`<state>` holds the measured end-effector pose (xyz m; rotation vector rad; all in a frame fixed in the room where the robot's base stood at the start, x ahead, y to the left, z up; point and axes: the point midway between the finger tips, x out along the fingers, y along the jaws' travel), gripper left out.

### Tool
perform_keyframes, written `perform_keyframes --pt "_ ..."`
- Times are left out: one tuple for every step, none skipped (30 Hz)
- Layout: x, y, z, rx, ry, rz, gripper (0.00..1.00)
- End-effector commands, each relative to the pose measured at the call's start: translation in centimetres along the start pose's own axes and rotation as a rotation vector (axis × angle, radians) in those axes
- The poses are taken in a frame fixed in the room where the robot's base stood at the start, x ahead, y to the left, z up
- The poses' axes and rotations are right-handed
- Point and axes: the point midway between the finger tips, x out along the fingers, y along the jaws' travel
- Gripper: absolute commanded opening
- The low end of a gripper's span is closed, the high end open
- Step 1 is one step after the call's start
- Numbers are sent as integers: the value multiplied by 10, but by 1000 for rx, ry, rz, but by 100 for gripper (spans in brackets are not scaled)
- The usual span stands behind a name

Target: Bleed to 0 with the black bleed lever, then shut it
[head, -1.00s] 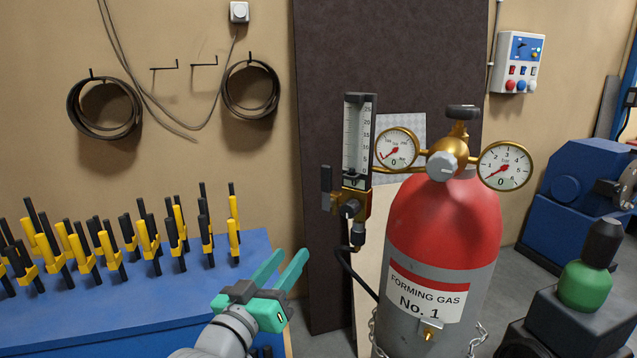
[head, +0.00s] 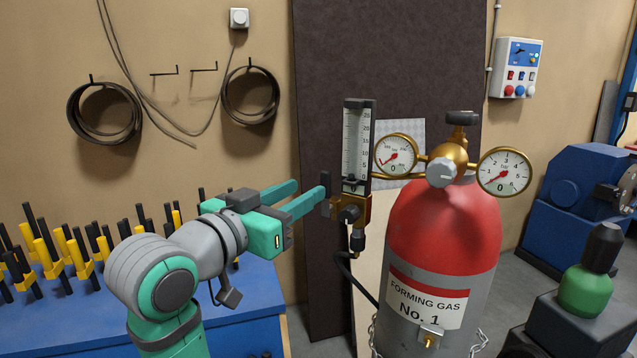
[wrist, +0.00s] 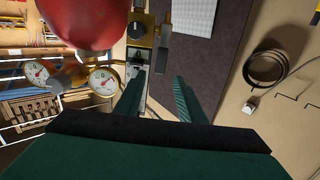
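The black bleed lever (head: 325,179) stands upright on the left of the brass flowmeter block (head: 351,208); my gripper's near finger partly covers it in the head view. In the wrist view the lever (wrist: 165,42) lies ahead of the gap between my fingers. My gripper (head: 311,188) is open and empty, its fingertips close to the lever; contact cannot be told. It also shows open in the wrist view (wrist: 158,78). The left gauge (head: 396,155) and right gauge (head: 504,172) have needles pointing low left, near 0. The flowmeter tube (head: 357,140) stands above the block.
The red and grey forming gas cylinder (head: 440,240) stands right of the flowmeter, chained. A black hose (head: 356,278) hangs below the block. A blue bench (head: 245,310) with several yellow and black clamps is at left. A green cylinder (head: 585,290) is at right.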

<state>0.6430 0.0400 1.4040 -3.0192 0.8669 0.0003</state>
Motion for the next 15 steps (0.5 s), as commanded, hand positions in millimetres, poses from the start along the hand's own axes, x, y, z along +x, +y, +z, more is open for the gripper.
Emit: perform_keyframes --pt "10 0 1 -2 -2 1 36" --pt "16 0 1 -2 -2 1 36" --pt "22 0 0 -1 -1 0 36" --pt "28 0 1 -1 -2 0 36" --pt "33 1 1 -1 -2 2 36" --pt "39 1 1 -1 -1 2 36" --pt "43 1 0 -1 -1 2 36" --pt "47 1 1 -2 -1 2 36" --pt "52 2 1 -2 -1 4 36" --pt "55 2 1 -2 -1 4 36" --pt "58 3 0 -1 0 5 36" --pt "61 3 0 -1 0 5 36" --pt "63 3 0 -1 0 4 36" --pt "64 3 1 -1 0 4 36" --pt "66 3 1 -1 -1 4 36"
